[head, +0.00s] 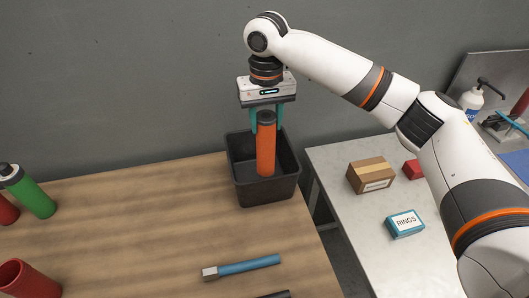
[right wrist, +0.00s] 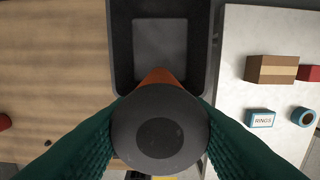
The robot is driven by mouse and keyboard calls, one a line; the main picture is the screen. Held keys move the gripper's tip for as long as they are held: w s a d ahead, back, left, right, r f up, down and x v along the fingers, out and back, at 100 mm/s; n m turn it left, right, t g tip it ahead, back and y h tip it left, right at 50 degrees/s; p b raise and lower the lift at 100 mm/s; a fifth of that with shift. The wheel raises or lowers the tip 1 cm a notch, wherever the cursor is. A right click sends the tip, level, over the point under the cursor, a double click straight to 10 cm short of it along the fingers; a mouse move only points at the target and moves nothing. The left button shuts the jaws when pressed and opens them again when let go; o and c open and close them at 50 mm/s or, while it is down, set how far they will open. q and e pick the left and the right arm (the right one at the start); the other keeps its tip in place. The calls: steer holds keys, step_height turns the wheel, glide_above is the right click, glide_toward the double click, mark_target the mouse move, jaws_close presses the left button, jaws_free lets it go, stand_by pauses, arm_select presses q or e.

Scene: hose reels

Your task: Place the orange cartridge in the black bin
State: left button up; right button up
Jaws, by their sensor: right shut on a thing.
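The orange cartridge (head: 265,152) is upright with a dark cap on top. My right gripper (head: 266,120) is shut on it near the cap and points down. In the head view the cartridge is in front of or within the mouth of the black bin (head: 269,189); whether its lower end touches the bin floor I cannot tell. In the right wrist view the cartridge's dark cap (right wrist: 160,128) fills the space between the green fingers, with the bin (right wrist: 160,45) beyond it. My left gripper is not in view.
On the pale table at right are a cardboard box (head: 371,176), a RINGS box (head: 405,223) and a red block (head: 412,169).

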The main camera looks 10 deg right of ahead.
mark_target(266, 153)
steer(key=f, duration=0.4)
steer(key=shift+w+f+p, duration=0.2)
steer(key=shift+p, duration=0.15)
step_height(266, 153, down, 2)
steer(key=shift+f, duration=0.35)
step_height(266, 153, down, 3)
steer(key=shift+f+p, duration=0.1)
steer(key=shift+p, duration=0.5)
steer(key=shift+f, duration=0.2)
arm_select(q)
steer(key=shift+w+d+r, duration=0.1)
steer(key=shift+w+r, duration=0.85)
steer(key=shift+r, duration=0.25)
arm_select(e)
steer(key=o, duration=1.3)
steer(key=shift+f, duration=0.15)
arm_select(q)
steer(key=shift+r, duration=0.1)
